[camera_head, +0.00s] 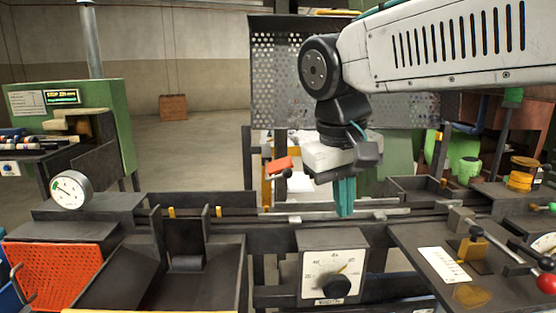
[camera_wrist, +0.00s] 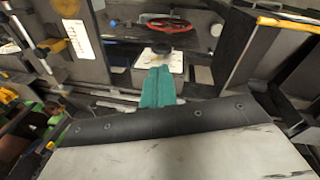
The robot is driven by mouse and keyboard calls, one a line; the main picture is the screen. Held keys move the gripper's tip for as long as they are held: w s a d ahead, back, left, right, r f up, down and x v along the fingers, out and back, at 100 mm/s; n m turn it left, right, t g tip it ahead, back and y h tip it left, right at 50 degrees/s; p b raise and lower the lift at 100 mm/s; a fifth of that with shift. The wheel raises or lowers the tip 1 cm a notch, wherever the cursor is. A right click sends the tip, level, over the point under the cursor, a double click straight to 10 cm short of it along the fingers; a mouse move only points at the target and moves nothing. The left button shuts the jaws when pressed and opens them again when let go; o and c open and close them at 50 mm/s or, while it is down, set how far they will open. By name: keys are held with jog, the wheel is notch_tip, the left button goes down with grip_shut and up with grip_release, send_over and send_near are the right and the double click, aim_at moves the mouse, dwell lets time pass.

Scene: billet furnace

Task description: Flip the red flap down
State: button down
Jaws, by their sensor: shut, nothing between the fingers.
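The red flap (camera_head: 281,164) is a small orange-red plate in the head view. It is tilted, stands above the rail, and has a dark round knob or pivot at its lower right. My gripper (camera_head: 345,205) has teal fingers that are shut and empty, pointing down. It is to the right of the flap and lower, near the rail, apart from the flap. The wrist view also shows the shut teal fingers (camera_wrist: 157,88) over the bench. I cannot make out the flap in the wrist view.
A dial box (camera_head: 333,277) with a black knob is on the bench front below my gripper. A metal rail (camera_head: 300,215) runs along the bench. A perforated screen (camera_head: 290,75) stands behind. A red-knobbed lever (camera_head: 545,284) is at the right, and an orange crate (camera_head: 50,272) at the left.

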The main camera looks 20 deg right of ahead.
jog(key=w+a+r+m+h, duration=0.1)
jog(key=w+a+r, duration=0.4)
jog(key=w, duration=0.5)
jog(key=w+a+r+m+h, duration=0.1)
jog(key=w+a+r+h, duration=0.2)
jog(key=w, duration=0.7)
notch_tip(320, 180, up, 4)
jog(key=a, duration=0.2)
jog(key=shift+a+r+m, duration=0.25)
jog(key=shift+a+m, duration=0.05)
jog(key=shift+a, duration=0.05)
send_near(279, 168)
jog(key=s+d+f, duration=0.3)
jog(key=s+f, duration=0.1)
jog(key=f, duration=0.1)
jog(key=shift+d+r, duration=0.1)
jog(key=shift+r, duration=0.05)
